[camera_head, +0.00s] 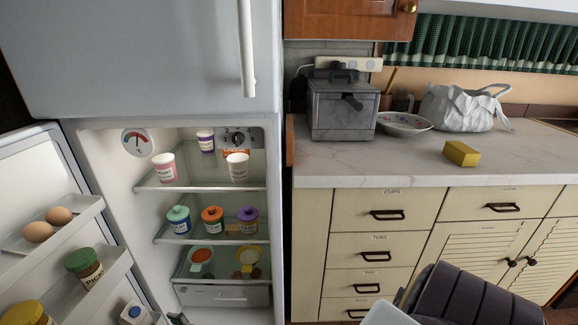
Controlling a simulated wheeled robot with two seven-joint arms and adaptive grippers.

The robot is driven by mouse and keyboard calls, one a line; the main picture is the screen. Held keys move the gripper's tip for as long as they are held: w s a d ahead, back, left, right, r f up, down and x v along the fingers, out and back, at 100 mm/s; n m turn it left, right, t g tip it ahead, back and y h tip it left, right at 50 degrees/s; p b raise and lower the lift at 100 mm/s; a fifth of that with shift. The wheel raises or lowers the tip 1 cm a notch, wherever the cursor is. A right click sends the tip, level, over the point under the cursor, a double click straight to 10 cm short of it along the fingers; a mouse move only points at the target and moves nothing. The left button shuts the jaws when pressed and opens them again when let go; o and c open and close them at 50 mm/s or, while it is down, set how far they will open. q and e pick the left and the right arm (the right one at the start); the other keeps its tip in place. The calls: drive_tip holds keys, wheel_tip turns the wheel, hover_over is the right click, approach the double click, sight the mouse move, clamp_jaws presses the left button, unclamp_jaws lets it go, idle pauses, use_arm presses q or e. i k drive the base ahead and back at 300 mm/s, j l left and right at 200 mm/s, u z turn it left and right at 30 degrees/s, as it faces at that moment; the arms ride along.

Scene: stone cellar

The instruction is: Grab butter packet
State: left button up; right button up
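A small yellow block (461,154), which looks like the butter packet, lies on the marble counter (345,170) at the right. Bare counter surrounds it and nothing touches it. No label can be read on it. A dark ridged shape at the bottom right may be part of my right arm. It lies well below the yellow block in the picture.
The fridge (277,230) stands open at the left, with cups and jars on its shelves. Its door (60,150) holds eggs and jars. A grey metal box (342,108), a bowl (404,124) and a white bag (460,110) stand behind the block. The counter's front is clear.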

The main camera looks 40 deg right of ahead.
sight(460, 153)
drive_tip(key=z, duration=2.65)
